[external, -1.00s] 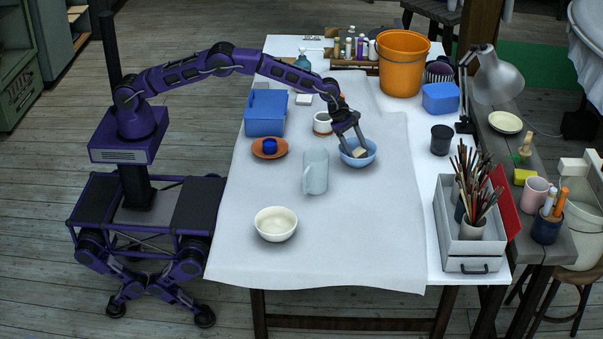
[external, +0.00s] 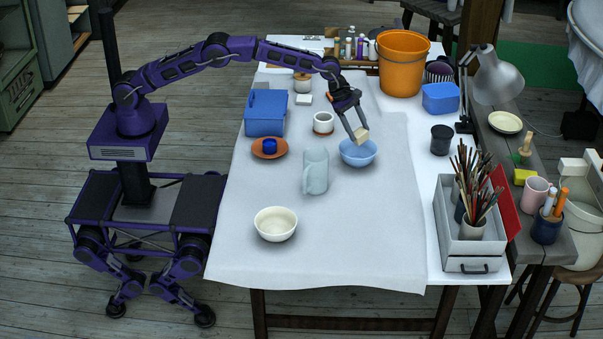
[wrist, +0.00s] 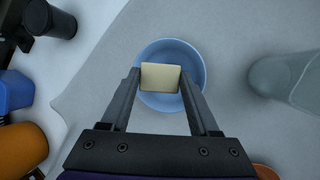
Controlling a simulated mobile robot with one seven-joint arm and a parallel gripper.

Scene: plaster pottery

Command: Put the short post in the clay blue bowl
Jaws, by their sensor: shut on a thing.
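The short post, a pale beige block (external: 361,134), is held between the fingertips of my gripper (external: 356,130). In the wrist view the block (wrist: 160,77) sits between the two fingers of my gripper (wrist: 160,84), which touch its sides. The clay blue bowl (external: 358,156) stands upright on the cloth-covered table, below the block. In the wrist view the bowl (wrist: 172,47) lies behind the block, which hides part of its inside. The block appears raised above the bowl rim, apart from it.
A pale glass pitcher (external: 315,174) stands close at the left of the bowl. The cloth right of the bowl is clear.

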